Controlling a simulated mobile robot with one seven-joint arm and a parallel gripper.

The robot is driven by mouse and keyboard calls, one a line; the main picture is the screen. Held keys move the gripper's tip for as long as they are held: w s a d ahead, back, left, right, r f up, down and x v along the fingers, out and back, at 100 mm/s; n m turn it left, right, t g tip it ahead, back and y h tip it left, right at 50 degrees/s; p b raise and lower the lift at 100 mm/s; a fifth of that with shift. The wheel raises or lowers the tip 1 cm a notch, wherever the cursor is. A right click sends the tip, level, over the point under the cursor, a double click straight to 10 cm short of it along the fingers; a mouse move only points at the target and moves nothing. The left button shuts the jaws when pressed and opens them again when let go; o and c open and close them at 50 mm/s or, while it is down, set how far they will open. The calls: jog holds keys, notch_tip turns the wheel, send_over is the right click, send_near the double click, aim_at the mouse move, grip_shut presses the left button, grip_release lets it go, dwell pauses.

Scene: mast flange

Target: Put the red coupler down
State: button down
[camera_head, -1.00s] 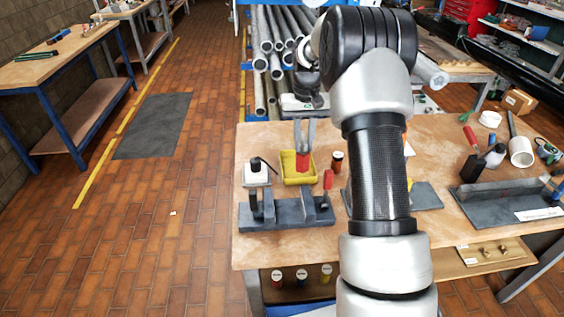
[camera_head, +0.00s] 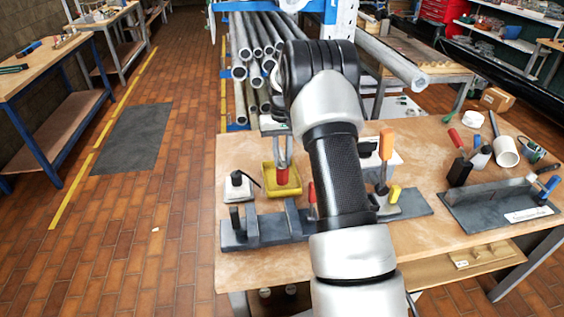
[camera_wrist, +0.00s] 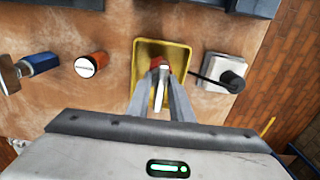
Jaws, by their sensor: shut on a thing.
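The red coupler (camera_head: 282,177) is between the fingers of my gripper (camera_head: 282,163), over the yellow tray (camera_head: 268,190) on the workbench. In the wrist view the fingers (camera_wrist: 160,88) point into the tray (camera_wrist: 143,57). They are shut on the coupler, and only a small red part of the coupler (camera_wrist: 156,63) shows beyond a pale metallic piece between them. The coupler lies within the tray's outline. I cannot tell whether it touches the tray floor.
A white block with a black knob (camera_head: 238,188) stands left of the tray. A dark grey fixture (camera_head: 268,231) lies in front. In the wrist view an orange, white-topped cylinder (camera_wrist: 91,65) and a blue-handled tool (camera_wrist: 38,64) are near. Bare bench lies between them.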

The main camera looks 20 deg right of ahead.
jog(key=shift+f, duration=0.95)
jog(key=shift+f, duration=0.2)
jog(key=c, duration=1.6)
grip_release()
jog(key=shift+r, duration=0.1)
